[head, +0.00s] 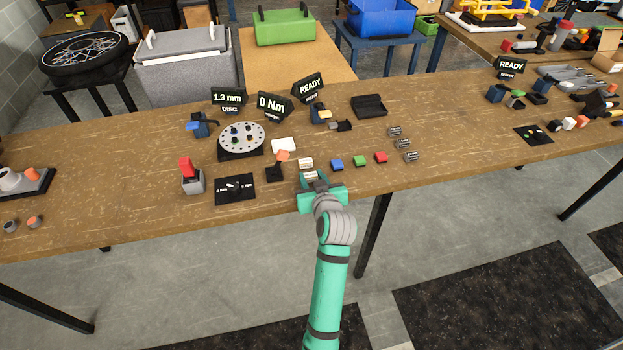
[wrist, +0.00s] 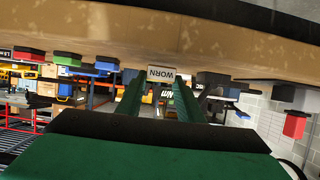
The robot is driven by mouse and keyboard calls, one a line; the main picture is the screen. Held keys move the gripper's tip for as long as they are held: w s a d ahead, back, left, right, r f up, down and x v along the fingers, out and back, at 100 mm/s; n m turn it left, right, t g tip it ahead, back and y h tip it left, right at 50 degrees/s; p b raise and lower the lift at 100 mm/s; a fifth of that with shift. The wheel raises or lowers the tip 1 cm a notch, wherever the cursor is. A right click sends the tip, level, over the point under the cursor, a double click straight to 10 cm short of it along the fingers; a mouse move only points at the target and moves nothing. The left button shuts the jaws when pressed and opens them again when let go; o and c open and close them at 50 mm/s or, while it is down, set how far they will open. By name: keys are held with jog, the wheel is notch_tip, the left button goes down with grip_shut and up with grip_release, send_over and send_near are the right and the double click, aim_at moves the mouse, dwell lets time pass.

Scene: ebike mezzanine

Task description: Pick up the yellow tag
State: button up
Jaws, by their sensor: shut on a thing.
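My gripper (head: 311,177) is at the front edge of the workbench and is shut on a small pale tag. In the wrist view the tag (wrist: 160,73) sits between the two fingertips and reads "WORN" upside down. Its face looks white to cream rather than clear yellow. In the head view the fingers partly hide it. A pale block (head: 305,163) shows just beyond the fingertips; I cannot tell whether it is part of the held tag.
Blue (head: 337,165), green (head: 360,161) and red (head: 381,157) blocks lie in a row to the right. A black card (head: 235,190) and a grey base with a red top (head: 190,177) stand left. A round perforated disc (head: 241,137) is behind.

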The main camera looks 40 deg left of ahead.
jog(key=shift+r, duration=0.5)
jog(key=s+r, duration=1.1)
jog(key=s, duration=0.3)
jog(key=shift+d+r, duration=0.25)
jog(key=shift+d, duration=0.05)
